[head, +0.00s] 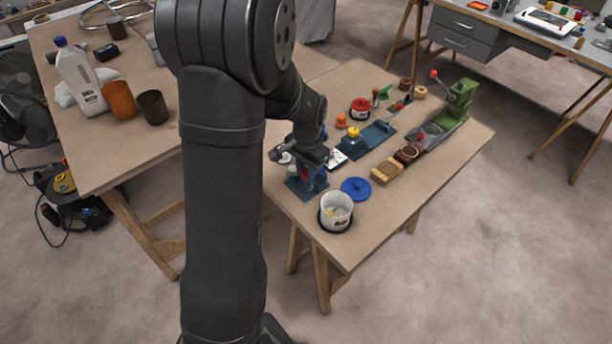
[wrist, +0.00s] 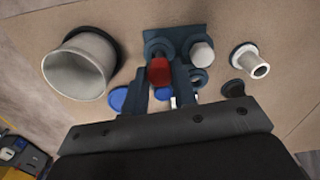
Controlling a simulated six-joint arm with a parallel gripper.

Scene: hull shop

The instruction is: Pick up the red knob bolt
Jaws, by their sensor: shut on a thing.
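The red knob bolt (wrist: 159,71) shows in the wrist view between my two fingers, with its red head at the fingertips. My gripper (wrist: 160,80) is shut on it, above a dark blue rack (wrist: 175,31) with ring-shaped holders. A white hexagonal head (wrist: 202,54) sits in the rack just right of the red one. In the head view my gripper (head: 306,170) is over the rack (head: 304,187) near the bench's left edge, and a bit of red shows there. The bolt's shank is hidden, so I cannot tell whether it is still in its holder.
A white pot (head: 336,211) stands in front of the rack; a blue lid (head: 355,187) lies to the right. A white flanged part (wrist: 252,62) and a black knob (wrist: 233,88) are right of the rack in the wrist view. Brush, fixtures and green press (head: 458,100) fill the farther bench.

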